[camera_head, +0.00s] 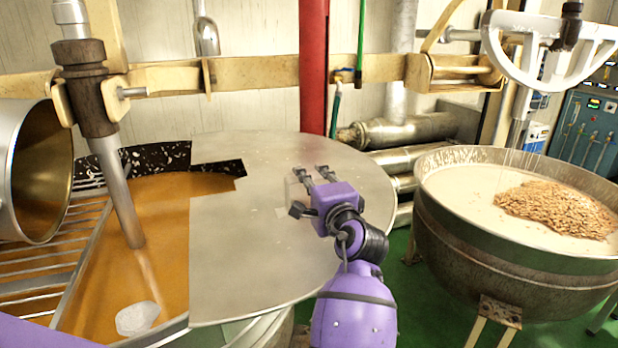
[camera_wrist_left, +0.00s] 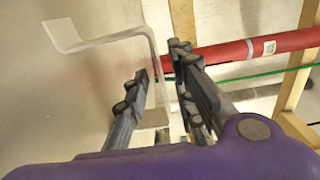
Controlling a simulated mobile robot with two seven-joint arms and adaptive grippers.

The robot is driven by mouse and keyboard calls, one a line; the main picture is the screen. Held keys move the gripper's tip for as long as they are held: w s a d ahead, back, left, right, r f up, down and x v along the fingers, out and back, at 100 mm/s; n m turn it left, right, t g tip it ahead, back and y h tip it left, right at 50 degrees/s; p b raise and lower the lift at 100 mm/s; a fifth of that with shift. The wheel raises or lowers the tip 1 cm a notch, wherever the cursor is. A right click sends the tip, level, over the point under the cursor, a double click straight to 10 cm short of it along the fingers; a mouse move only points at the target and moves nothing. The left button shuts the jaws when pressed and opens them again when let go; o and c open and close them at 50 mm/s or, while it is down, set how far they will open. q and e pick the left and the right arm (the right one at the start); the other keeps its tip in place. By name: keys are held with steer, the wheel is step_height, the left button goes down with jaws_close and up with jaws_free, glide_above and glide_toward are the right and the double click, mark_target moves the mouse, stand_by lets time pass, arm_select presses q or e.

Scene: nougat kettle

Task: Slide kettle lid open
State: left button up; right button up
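The metal kettle lid (camera_head: 245,265) lies flat over the right part of the kettle (camera_head: 240,331). The left part is uncovered and shows orange-brown contents. A pale bent-bar handle (camera_wrist_left: 105,38) on the lid shows in the left wrist view; in the head view it is faint and partly hidden by my gripper. My left gripper (camera_head: 304,190) is above the lid at the handle, its fingers apart. In the left wrist view, the handle's near end reaches between the open fingers (camera_wrist_left: 160,65); I cannot tell whether they touch it. My right gripper is not in view.
A metal shaft (camera_head: 120,190) stands in the open part of the kettle, beside a tilted metal vessel (camera_head: 40,170). A red pipe (camera_head: 313,70) rises behind the lid. A second kettle (camera_head: 470,235) with pale contents and nuts stands at right, with green floor between.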

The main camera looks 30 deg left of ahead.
arm_select(q)
steer(key=v, duration=0.5)
steer(key=shift+s+d, duration=0.2)
steer(key=shift+d, duration=0.05)
